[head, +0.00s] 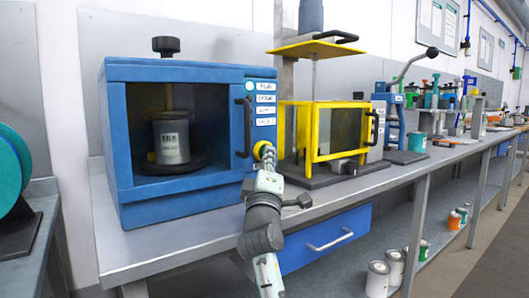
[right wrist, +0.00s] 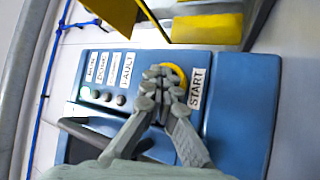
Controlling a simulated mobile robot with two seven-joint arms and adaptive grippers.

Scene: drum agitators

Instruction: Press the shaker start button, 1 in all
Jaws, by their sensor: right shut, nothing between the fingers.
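The blue shaker (head: 150,190) stands on the bench, with a "MIX" can (head: 171,138) inside its chamber. Its yellow-ringed start button (head: 257,149) is low on the right front panel, beside a START label (right wrist: 196,88) in the right wrist view. The button (right wrist: 181,74) is partly hidden behind my fingers. My right gripper (head: 267,151) is shut and empty, its fingertips at the button. In the wrist view the right gripper's tips (right wrist: 160,73) overlap the button; I cannot tell whether they touch it. My left gripper is not in view.
A black door handle (head: 243,127) stands out left of the button. A green lamp (right wrist: 85,91) is lit on the panel, beside dark ones. A yellow-framed machine (head: 325,135) stands close on the right. The bench front edge and a blue drawer (head: 325,240) lie below.

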